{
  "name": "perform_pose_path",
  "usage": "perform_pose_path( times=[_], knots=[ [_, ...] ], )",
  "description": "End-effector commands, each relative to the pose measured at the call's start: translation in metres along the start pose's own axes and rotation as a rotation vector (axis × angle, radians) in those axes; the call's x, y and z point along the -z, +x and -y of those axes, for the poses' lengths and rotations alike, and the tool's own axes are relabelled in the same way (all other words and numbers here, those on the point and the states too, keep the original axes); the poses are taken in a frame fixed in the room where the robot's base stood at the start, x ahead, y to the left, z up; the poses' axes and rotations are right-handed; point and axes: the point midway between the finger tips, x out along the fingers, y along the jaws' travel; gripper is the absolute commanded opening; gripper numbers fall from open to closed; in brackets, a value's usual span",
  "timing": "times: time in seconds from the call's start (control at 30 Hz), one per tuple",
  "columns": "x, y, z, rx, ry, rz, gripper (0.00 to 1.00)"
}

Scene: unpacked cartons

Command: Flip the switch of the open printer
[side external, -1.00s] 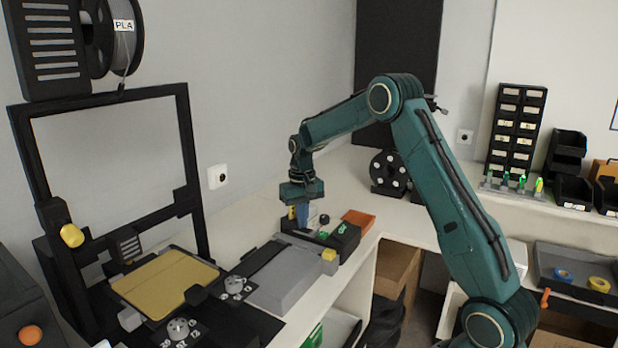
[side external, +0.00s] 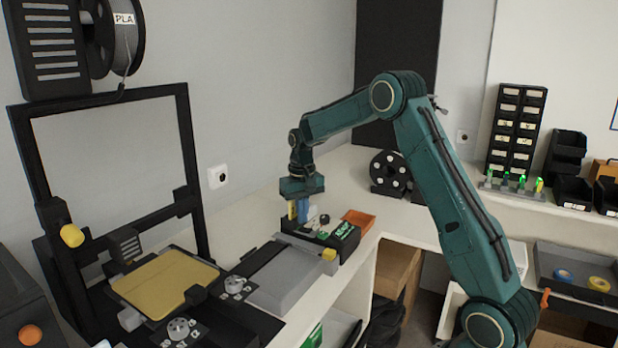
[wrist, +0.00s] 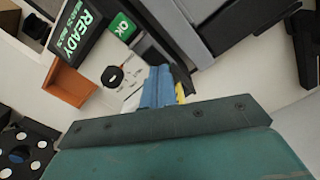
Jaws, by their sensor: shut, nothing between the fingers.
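The open-frame printer (side external: 190,150) stands at the left, with a yellow bed (side external: 165,282). At its right end is a black control box (side external: 325,243) whose screen shows green lettering. I cannot clearly make out the switch.
A round black knob (wrist: 112,77) stands close beside the fingers. An orange tray (side external: 358,218) lies to the right of the box. A black spool (side external: 388,172) stands on the counter behind. A grey block (side external: 287,278) lies in front of the box.

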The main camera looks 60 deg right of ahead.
Motion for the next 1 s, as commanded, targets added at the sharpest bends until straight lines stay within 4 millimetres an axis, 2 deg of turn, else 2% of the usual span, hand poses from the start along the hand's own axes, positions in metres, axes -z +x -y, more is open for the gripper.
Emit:
perform_pose_path(
  times=[0.8,1.0],
  knots=[
    [0.0,-0.046,0.0,0.0,0.0,-0.001,0.0],
    [0.0,-0.051,0.0,0.0,0.0,-0.001,0.0]
  ],
)
